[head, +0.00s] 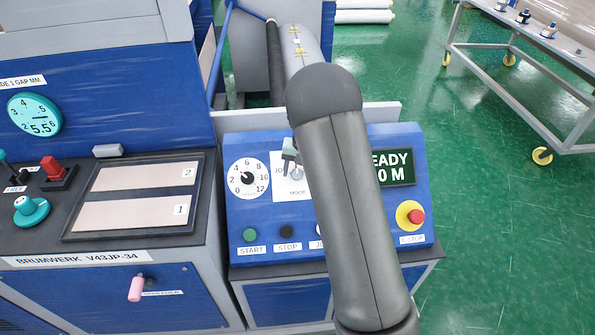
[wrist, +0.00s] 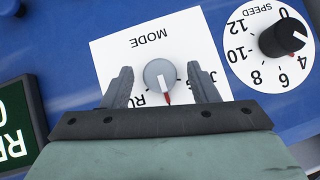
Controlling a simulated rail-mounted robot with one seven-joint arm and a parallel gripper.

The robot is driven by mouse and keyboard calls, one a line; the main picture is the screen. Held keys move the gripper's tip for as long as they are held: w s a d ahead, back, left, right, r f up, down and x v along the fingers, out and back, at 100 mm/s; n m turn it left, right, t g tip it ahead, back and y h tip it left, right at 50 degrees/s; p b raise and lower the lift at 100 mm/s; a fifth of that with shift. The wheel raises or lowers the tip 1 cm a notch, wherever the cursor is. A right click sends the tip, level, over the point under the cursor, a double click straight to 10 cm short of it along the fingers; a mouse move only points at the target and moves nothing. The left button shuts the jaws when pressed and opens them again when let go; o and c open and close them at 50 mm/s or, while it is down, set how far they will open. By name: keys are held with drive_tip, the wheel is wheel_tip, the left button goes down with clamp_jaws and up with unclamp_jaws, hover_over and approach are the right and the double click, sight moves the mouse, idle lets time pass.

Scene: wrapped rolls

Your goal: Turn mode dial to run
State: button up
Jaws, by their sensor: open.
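The mode dial (wrist: 158,74) is a round grey knob on a white plate marked MODE, upside down in the wrist view. Its white line and red tip point down in that view, between a partly hidden label starting "RU" at left and one starting "J" at right. My gripper (wrist: 163,88) is open, with one finger on each side of the dial. I see gaps between fingers and knob; contact is not visible. In the head view the dial (head: 297,173) is small and partly covered by my gripper (head: 290,155) and arm.
A speed dial (head: 248,178) sits left of the mode plate. START (head: 250,235) and STOP (head: 286,231) buttons are below. A display (head: 393,168) reading "EADY" and a red emergency stop button (head: 416,217) are right of my arm, which hides the panel's middle.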

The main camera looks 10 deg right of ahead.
drive_tip(key=shift+f, duration=0.55)
drive_tip(key=c, duration=1)
